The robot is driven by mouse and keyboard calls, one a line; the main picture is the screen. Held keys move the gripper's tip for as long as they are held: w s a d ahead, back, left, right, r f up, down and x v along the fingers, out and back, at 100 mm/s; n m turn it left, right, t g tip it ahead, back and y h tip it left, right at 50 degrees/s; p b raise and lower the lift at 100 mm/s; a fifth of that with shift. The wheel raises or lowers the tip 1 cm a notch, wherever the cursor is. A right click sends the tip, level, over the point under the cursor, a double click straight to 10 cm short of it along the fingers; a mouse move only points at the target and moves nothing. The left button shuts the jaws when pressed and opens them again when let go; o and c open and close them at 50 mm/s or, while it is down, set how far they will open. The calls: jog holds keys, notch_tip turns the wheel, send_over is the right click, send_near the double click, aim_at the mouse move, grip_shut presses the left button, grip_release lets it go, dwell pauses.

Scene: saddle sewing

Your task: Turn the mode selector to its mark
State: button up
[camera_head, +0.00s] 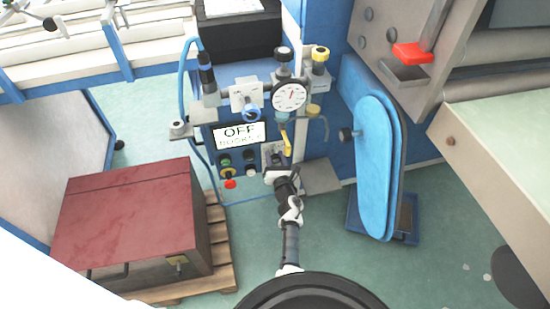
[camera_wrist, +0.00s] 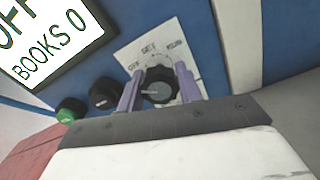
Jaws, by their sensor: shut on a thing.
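The mode selector is a black round knob (camera_wrist: 160,94) with a pale pointer line, on a white label plate (camera_wrist: 132,55) on the blue panel. The plate carries three small words around the knob's far side, too small to read surely. The pointer line lies roughly sideways in the wrist view; which end is the pointing end I cannot tell. My gripper (camera_wrist: 160,82) has its two purple fingers on either side of the knob, shut on it. In the head view my gripper (camera_head: 273,172) is at the panel's lower part and hides the knob.
A display (camera_head: 240,135) reads OFF with a second line, BOOKS 0 in the wrist view. Push buttons (camera_head: 228,170) sit below it. A yellow lever (camera_head: 286,142) and a dial gauge (camera_head: 289,96) are just above my gripper. A red case (camera_head: 135,220) stands left, a blue padded board (camera_head: 372,160) right.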

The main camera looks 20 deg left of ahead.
jog(key=shift+m, duration=0.3)
jog(key=m+p, duration=0.1)
jog(key=m, duration=0.4)
jog(key=m+p, duration=0.1)
jog(key=m, duration=0.5)
jog(key=shift+s+r+m, duration=0.1)
jog(key=shift+m, duration=0.3)
jog(key=m+p, duration=0.2)
jog(key=m, duration=0.3)
jog(key=m+p, duration=0.2)
jog(key=m, duration=0.4)
jog(key=shift+m, duration=0.3)
jog(key=o, duration=1)
